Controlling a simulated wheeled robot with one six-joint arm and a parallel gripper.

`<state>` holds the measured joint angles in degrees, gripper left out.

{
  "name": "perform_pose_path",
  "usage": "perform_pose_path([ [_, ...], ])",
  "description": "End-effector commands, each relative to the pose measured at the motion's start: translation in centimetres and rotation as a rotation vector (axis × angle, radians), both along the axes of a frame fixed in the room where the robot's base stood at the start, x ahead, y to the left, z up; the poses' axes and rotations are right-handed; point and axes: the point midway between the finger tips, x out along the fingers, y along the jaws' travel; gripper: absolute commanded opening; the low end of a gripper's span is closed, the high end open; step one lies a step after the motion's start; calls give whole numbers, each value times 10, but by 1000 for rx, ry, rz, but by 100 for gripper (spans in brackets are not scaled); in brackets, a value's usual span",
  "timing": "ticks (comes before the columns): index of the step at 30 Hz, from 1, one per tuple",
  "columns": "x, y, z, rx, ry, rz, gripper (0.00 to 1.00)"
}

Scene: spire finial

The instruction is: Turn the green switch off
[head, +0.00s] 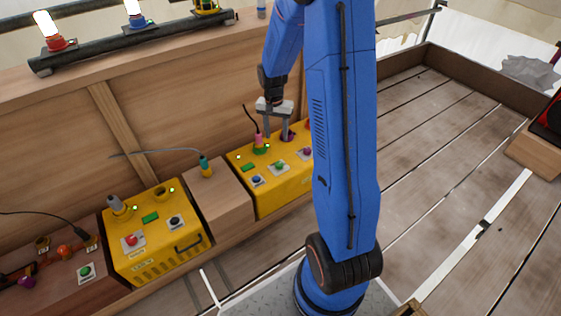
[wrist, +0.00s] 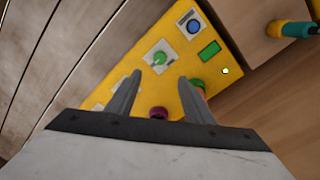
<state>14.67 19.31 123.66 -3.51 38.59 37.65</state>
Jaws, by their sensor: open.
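A green switch on a pale square plate (head: 280,166) sits on the right yellow box (head: 293,190), between a blue switch (head: 256,181) and a purple one (head: 307,152). In the wrist view the green switch (wrist: 160,57) lies just beyond my fingertips, apart from them. My gripper (head: 276,136) is open and empty above the back of this box, near the pink plug (head: 258,138) in its green socket. Another green switch (head: 85,271) is on the brown box at the far left. The arm hides the right end of the yellow box.
A second yellow box (head: 160,260) with red and black switches stands left of a wooden block holding a teal plug (head: 205,166). A black cable rises from the pink plug beside my gripper. Lamps (head: 55,42) stand on a rail above.

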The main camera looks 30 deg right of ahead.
Motion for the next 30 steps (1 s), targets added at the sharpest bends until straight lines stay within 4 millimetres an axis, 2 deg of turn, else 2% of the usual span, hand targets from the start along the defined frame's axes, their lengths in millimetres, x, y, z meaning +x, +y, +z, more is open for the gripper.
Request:
perform_pose_path([
  [21,-5,-3,-119,1,4,2,47],
  [30,-6,-4,-155,1,1,1,47],
])
